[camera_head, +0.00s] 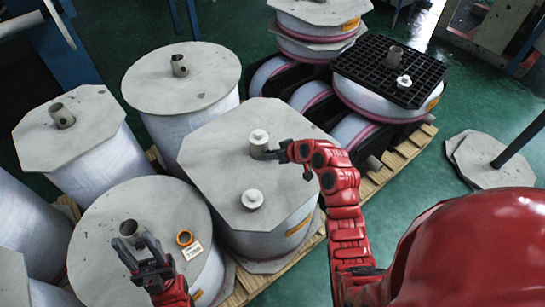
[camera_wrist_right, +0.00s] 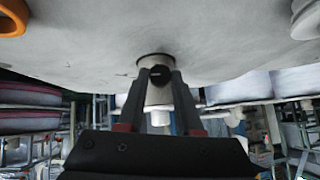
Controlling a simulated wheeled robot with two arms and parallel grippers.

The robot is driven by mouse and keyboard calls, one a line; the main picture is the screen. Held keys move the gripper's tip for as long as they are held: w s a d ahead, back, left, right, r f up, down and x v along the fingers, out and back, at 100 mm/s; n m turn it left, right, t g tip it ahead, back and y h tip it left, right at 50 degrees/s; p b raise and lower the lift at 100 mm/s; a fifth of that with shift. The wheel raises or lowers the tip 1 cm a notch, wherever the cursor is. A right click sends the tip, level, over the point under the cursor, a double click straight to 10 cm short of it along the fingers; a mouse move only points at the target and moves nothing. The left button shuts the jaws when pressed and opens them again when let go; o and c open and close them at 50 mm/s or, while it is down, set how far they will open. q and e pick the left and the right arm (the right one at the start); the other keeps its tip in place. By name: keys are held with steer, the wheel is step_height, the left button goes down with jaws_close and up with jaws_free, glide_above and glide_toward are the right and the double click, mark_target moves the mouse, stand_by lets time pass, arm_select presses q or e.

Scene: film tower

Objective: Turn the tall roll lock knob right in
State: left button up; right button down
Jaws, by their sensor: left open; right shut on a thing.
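The tall roll (camera_head: 215,150) stands in the middle of the head view under a grey eight-sided cover board. A grey core tube with a white cap (camera_head: 259,137) rises from its board. In the right wrist view a small round black knob (camera_wrist_right: 159,74) sits on the side of this tube (camera_wrist_right: 157,95). My right gripper (camera_head: 280,152) reaches in from the right and is shut on the black knob, with its fingertips on either side of it. My left gripper (camera_head: 138,250) is open and empty, above the front-left roll (camera_head: 95,255).
A second white capped piece (camera_head: 252,199) stands on the same board. Other rolls crowd the left and back. A black grid pallet (camera_head: 365,70) is at the back right.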

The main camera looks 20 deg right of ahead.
steer(key=c, duration=0.6)
jaws_free()
steer(key=v, duration=1.7)
steer(key=shift+s+r, duration=0.1)
